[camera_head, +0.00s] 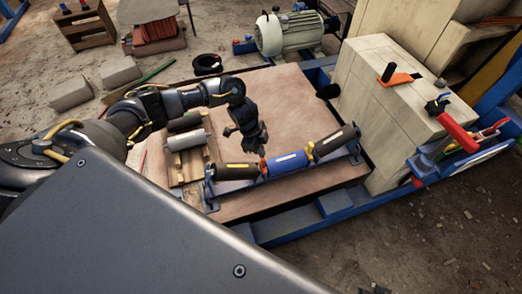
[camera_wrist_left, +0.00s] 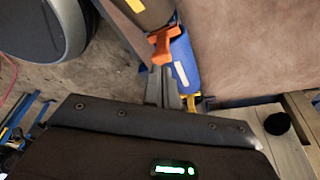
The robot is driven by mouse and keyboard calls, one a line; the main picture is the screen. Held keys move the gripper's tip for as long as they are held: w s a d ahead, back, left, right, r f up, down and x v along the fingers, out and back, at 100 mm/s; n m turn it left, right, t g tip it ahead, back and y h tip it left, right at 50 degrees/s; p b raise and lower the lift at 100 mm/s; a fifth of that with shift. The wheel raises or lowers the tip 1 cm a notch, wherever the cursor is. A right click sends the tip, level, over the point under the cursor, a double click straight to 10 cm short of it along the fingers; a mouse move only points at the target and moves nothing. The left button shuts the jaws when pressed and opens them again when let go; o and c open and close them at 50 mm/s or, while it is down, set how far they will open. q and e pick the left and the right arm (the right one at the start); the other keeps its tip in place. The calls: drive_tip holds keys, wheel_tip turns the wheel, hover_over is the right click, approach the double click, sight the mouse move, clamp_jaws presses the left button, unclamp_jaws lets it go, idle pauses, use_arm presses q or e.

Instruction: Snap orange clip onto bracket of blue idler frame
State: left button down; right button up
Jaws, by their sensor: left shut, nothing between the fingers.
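The blue idler frame (camera_head: 232,186) lies on the wooden board, carrying a dark roller (camera_head: 237,171) at left, a blue roller (camera_head: 287,162) in the middle and another dark roller (camera_head: 335,142) at right. The orange clip (camera_wrist_left: 163,45) sits at the joint between the left dark roller and the blue roller; it shows as a small red-orange spot in the head view (camera_head: 263,164). My left gripper (camera_head: 260,150) is just above that joint, with its fingers shut and empty, close to the clip. I cannot tell whether they touch it. The bracket under the clip is mostly hidden. My right gripper is out of view.
A pale block (camera_head: 360,100) with an orange plate (camera_head: 400,79) stands at right, beside a red-handled tool (camera_head: 458,132). A motor (camera_head: 290,32) stands behind. The board (camera_head: 285,98) behind the frame is clear.

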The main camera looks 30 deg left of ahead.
use_arm(q)
drive_tip(key=p+v, duration=0.3)
drive_tip(key=v, duration=0.9)
drive_tip(key=shift+d+r, duration=0.15)
drive_tip(key=shift+r, duration=0.2)
